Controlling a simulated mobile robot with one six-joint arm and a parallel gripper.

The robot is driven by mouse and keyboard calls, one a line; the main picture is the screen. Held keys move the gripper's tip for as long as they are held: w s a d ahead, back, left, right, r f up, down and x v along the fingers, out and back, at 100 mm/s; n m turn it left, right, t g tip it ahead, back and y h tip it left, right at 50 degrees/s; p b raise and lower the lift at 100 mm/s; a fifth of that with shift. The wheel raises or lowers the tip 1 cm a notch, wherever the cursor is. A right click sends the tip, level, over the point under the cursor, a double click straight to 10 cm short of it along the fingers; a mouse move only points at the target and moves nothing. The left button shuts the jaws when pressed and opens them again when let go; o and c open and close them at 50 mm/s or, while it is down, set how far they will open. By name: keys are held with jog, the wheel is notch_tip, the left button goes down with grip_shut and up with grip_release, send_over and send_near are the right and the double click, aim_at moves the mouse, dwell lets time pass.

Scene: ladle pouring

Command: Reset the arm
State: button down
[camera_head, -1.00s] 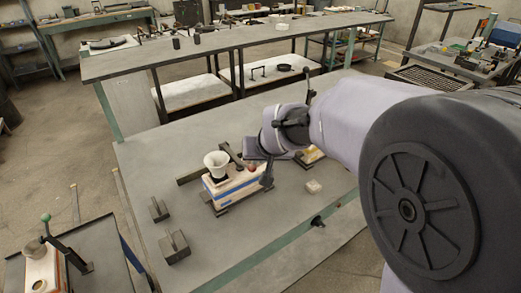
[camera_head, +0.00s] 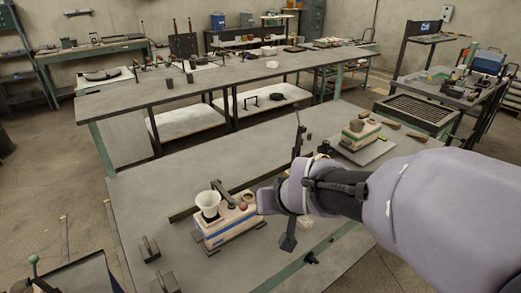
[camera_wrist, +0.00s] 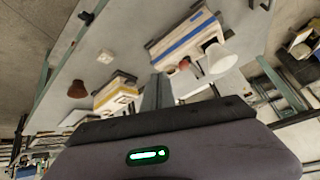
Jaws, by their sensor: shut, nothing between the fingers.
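My gripper (camera_head: 268,200) shows at the end of my arm, above the workbench (camera_head: 215,268), just right of a white block with a blue stripe (camera_head: 228,228). Its narrow fingers are together in the wrist view (camera_wrist: 157,92), with nothing held. A white flared cup (camera_head: 208,204) stands at the left end of the block, beside a dark handle (camera_head: 225,196) and a reddish ball (camera_head: 243,206). The striped block also shows in the wrist view (camera_wrist: 185,36), apart from the fingers. My wrist hides part of the bench.
A block with a dark rounded top (camera_head: 362,132) stands on a pale board (camera_head: 375,150) at the right. Dark metal pieces (camera_head: 150,249) stand at the bench's front left. A long table (camera_head: 215,75) crosses behind. The bench's middle back is clear.

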jog(key=s+d+r+m, duration=0.2)
jog(key=s+d, duration=0.1)
jog(key=s, duration=0.8)
jog(key=s+d+r+m+g, duration=0.1)
jog(key=s+d+r+m, duration=0.1)
jog(key=s, duration=0.8)
jog(key=shift+s+d+m, duration=0.35)
jog(key=shift+d+m, duration=0.1)
jog(key=shift+m, duration=0.25)
